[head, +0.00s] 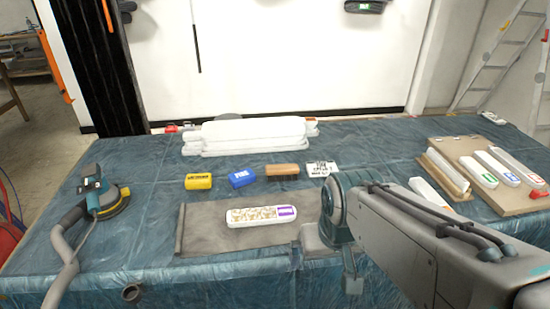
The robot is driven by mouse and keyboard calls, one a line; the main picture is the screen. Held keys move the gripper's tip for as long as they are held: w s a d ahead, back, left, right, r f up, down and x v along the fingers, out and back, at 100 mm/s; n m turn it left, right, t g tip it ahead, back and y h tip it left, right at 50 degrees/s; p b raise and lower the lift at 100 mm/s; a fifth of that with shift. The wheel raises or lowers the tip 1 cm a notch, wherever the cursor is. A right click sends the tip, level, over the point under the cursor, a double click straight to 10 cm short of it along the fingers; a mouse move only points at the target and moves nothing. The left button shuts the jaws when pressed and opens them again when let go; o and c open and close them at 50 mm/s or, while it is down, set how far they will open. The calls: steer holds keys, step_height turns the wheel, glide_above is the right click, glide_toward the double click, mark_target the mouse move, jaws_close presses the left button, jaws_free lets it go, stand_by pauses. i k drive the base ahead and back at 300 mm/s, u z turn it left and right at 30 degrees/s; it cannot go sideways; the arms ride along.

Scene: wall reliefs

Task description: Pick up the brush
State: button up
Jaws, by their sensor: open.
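A brown, wood-coloured block (282,169) lies on the blue-covered table, between a blue block and a white block; it looks most like the brush, though I cannot see bristles. My gripper (325,264) is at the front edge of the table, at the end of my arm, lower right of the brown block and apart from it. It is open and holds nothing that I can see. My arm partly hides it.
A yellow block (198,181), a blue block (242,177) and a white printed block (322,169) share the row. A long white labelled piece (262,216) lies on a grey board (205,235). A sander with hose (100,203) stands left, white pieces (245,134) behind, a wooden board (510,199) right.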

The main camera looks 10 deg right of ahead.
mark_target(290, 172)
steer(key=k, duration=1.3)
steer(key=z, duration=0.6)
steer(key=i, duration=1.45)
steer(key=u, duration=0.6)
steer(key=i, duration=0.35)
steer(key=u, duration=0.35)
